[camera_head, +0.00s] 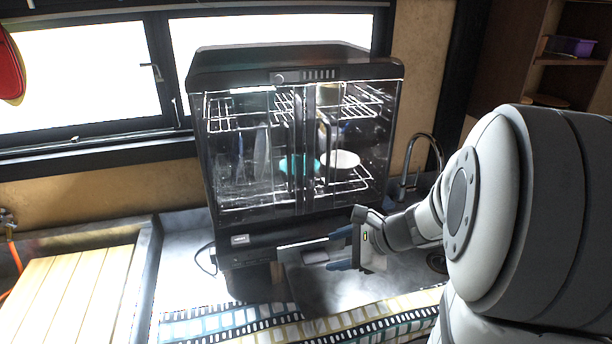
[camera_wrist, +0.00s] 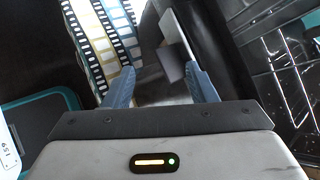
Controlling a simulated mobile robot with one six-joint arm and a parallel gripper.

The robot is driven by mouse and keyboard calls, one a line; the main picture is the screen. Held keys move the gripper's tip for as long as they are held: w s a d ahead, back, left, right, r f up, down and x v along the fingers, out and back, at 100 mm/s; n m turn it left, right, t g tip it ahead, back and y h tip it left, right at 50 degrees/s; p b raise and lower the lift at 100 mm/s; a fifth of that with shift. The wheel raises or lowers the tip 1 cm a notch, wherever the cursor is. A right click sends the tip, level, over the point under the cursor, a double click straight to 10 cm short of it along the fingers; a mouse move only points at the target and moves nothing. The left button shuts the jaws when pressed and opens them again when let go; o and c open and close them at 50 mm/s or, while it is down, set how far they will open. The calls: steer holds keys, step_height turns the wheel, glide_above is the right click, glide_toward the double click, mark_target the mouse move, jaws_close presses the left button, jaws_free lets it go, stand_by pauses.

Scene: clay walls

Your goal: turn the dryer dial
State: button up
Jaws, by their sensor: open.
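The dryer (camera_head: 222,150) is a black cabinet with glass doors, standing on the counter below the window; part of its glass front shows at the right of the wrist view (camera_wrist: 285,75). A small round dial (camera_head: 279,78) appears on its top front panel, left of a row of small marks. My gripper (camera_head: 333,250) is open in front of the dryer's lower right front, well below the dial. In the wrist view, the blue fingers (camera_wrist: 160,84) are apart. A pale-edged flat piece with a grey block (camera_wrist: 172,64) shows beyond and between them. The dial is not visible there.
A cyan bowl (camera_head: 297,164) and a white bowl (camera_head: 341,160) sit on racks inside the dryer. A faucet (camera_head: 420,140) stands to its right. A patterned runner (camera_head: 250,325) lies along the counter front. A slatted wooden board (camera_head: 75,290) is at left.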

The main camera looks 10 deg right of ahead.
steer(key=w+d+m+t+h, duration=0.2)
steer(key=w+d+m+t, duration=0.1)
steer(key=d+m, duration=0.4)
steer(key=w+d+m+t+h, duration=0.2)
steer(key=w+d+m+t, duration=0.1)
steer(key=d+m, duration=0.4)
steer(key=shift+n, duration=0.6)
steer(key=x, duration=0.5)
steer(key=p+x, duration=0.1)
steer(key=x, duration=0.1)
steer(key=shift+w+d+f, duration=0.1)
steer(key=shift+w+d, duration=0.2)
